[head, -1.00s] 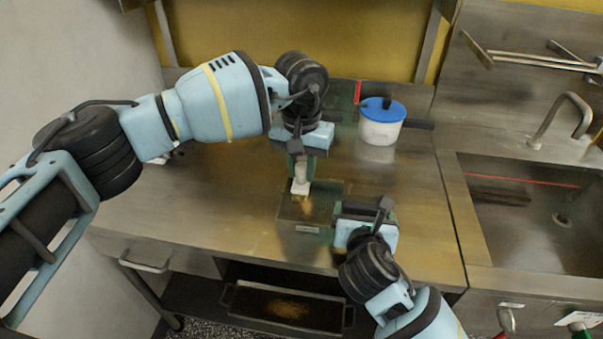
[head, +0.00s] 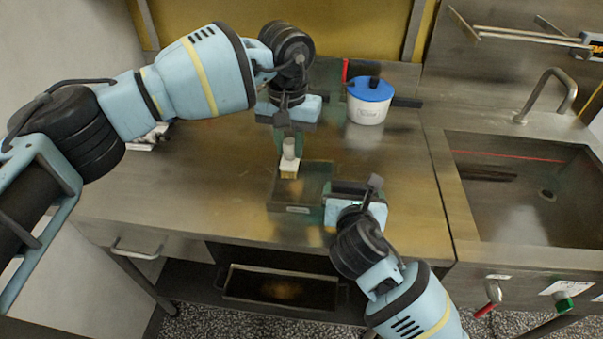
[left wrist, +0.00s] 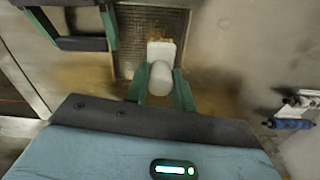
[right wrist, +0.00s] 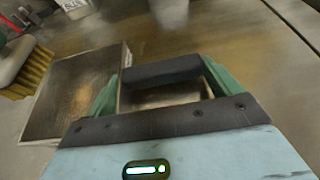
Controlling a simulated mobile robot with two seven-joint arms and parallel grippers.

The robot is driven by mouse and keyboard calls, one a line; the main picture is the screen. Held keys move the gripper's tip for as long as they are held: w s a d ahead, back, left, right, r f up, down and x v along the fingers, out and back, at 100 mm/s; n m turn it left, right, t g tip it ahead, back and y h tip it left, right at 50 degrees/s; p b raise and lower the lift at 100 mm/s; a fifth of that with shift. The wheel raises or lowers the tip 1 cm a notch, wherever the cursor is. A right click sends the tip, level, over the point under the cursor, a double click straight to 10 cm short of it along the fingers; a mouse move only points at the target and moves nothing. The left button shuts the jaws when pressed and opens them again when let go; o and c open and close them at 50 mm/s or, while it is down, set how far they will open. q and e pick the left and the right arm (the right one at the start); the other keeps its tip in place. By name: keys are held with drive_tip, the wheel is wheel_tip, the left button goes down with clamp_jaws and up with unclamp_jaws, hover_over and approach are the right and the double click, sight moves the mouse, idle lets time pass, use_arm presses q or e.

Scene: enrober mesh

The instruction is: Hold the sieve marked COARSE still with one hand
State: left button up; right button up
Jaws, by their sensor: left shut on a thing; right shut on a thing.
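The sieve (head: 316,178) is a shallow rectangular metal frame with a fine mesh, lying on the steel counter. Its small front label cannot be read. My right gripper (head: 338,190) is at the sieve's right side, shut on its dark handle (right wrist: 160,72). The sieve's mesh and rim also show in the left wrist view (left wrist: 150,22). My left gripper (head: 289,150) is shut on the pale handle of a brush (head: 289,165) with yellow bristles. The brush is upright over the sieve's left rear part; I cannot tell whether its bristles touch the mesh.
A white pot with a blue lid (head: 369,102) stands behind the sieve. A sink (head: 535,185) with a tap is at the right. A tray (head: 282,290) sits below the counter. The counter's front left is clear.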

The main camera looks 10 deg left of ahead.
sight(290, 163)
use_arm(q)
drive_tip(key=shift+r, duration=0.1)
wheel_tip(290, 163, up, 3)
drive_tip(key=shift+f, duration=4.25)
drive_tip(key=shift+f, duration=0.45)
drive_tip(key=shift+d, duration=0.15)
drive_tip(key=shift+d+r, duration=0.1)
drive_tip(key=shift+d, duration=0.8)
drive_tip(key=shift+d, duration=0.15)
drive_tip(key=shift+d, duration=0.85)
